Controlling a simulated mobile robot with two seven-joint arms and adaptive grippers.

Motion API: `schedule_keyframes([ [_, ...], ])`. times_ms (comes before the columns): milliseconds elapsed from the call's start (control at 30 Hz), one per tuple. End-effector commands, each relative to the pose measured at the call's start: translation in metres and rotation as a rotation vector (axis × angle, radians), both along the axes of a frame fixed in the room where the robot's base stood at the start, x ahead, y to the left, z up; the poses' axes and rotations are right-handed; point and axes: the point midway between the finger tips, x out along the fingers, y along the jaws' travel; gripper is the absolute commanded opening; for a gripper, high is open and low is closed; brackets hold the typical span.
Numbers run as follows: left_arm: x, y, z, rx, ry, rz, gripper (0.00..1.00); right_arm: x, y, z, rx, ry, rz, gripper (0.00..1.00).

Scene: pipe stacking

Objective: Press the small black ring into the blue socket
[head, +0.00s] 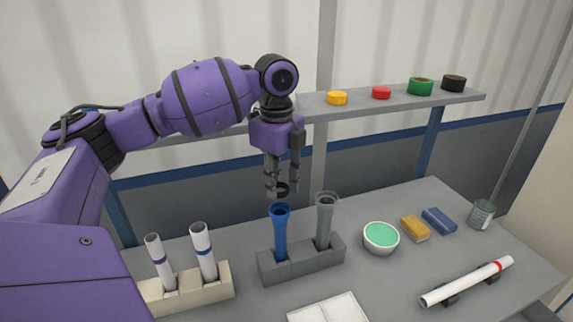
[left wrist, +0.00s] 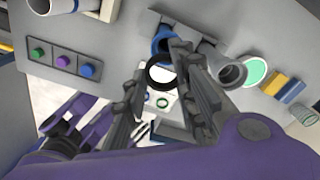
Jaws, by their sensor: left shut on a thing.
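My left gripper (head: 282,185) points down and is shut on a small black ring (head: 282,190). The ring is held just above the open top of the blue socket (head: 280,234), with a small gap between them. The blue socket is an upright pipe with a flared mouth, standing in a grey holder. In the left wrist view, the black ring (left wrist: 158,73) sits between the fingertips, and the blue socket's rim (left wrist: 162,42) shows partly behind it.
A grey socket pipe (head: 325,218) stands close to the right of the blue one. Two white pipes (head: 204,252) stand in a cream holder to the left. A bowl with green contents (head: 381,238) is to the right. A shelf (head: 320,104) with coloured rings runs behind.

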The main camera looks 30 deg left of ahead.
Motion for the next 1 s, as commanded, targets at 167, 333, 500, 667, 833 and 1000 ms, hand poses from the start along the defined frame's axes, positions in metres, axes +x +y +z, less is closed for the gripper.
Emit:
schedule_keyframes([
  [167, 0.003, 0.006, 0.018, 0.000, 0.002, -0.104, 0.14, -0.002, 0.002, -0.002, 0.003, 0.004, 0.003, 0.40],
  [333, 0.003, 0.007, 0.009, 0.000, 0.008, -0.115, 0.14, -0.009, 0.003, -0.010, 0.003, 0.022, 0.004, 0.40],
  [500, 0.003, 0.007, -0.010, 0.001, 0.010, -0.115, 0.14, -0.022, 0.001, -0.022, 0.000, 0.047, 0.000, 0.40],
  [667, 0.003, 0.007, -0.027, 0.002, 0.010, -0.114, 0.14, -0.027, -0.005, -0.030, -0.009, 0.057, -0.007, 0.40],
  [833, 0.003, 0.006, -0.034, 0.001, 0.001, -0.114, 0.14, -0.013, -0.005, -0.018, -0.007, 0.026, -0.010, 0.40],
  [1000, 0.003, 0.006, -0.046, 0.001, 0.000, -0.114, 0.14, -0.007, -0.001, -0.014, -0.003, 0.015, -0.008, 0.40],
])
